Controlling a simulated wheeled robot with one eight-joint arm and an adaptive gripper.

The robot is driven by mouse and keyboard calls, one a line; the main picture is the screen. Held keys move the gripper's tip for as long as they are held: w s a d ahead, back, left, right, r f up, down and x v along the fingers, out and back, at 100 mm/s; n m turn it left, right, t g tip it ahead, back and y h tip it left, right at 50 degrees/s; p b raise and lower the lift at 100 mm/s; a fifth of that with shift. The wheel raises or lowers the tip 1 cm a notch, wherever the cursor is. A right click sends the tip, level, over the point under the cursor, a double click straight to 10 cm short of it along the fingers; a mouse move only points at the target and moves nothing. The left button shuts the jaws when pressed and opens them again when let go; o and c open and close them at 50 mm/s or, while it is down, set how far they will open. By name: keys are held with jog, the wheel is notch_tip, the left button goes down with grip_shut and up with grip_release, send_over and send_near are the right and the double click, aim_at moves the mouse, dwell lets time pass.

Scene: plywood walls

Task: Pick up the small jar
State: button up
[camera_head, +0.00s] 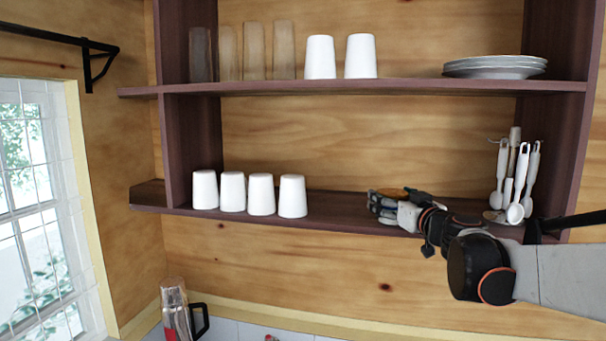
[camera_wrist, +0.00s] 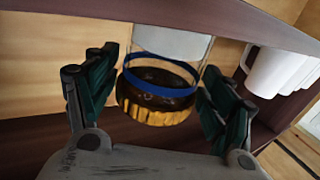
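The small jar (camera_wrist: 158,98) is glass, with a blue band and dark brown and amber contents. In the wrist view it sits between the two fingers of my gripper (camera_wrist: 160,66). The fingers are spread, one on each side, with a narrow gap showing between each finger and the jar. In the head view my gripper (camera_head: 382,206) is at the front of the lower shelf, and only a bit of brown, likely the jar (camera_head: 392,191), shows behind it. The rest is hidden.
The lower shelf (camera_head: 335,207) holds several white cups (camera_head: 261,194) to the left of my gripper and white utensils (camera_head: 515,185) to the right. The upper shelf (camera_head: 400,86) above carries glasses, cups and plates (camera_head: 495,67). The shelf between cups and gripper is clear.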

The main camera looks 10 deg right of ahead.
jog(key=shift+s+d, duration=0.15)
jog(key=c, duration=0.3)
jog(key=shift+w+f, duration=0.1)
jog(key=shift+w, duration=0.15)
jog(key=c, duration=0.7)
jog(key=shift+o, duration=0.2)
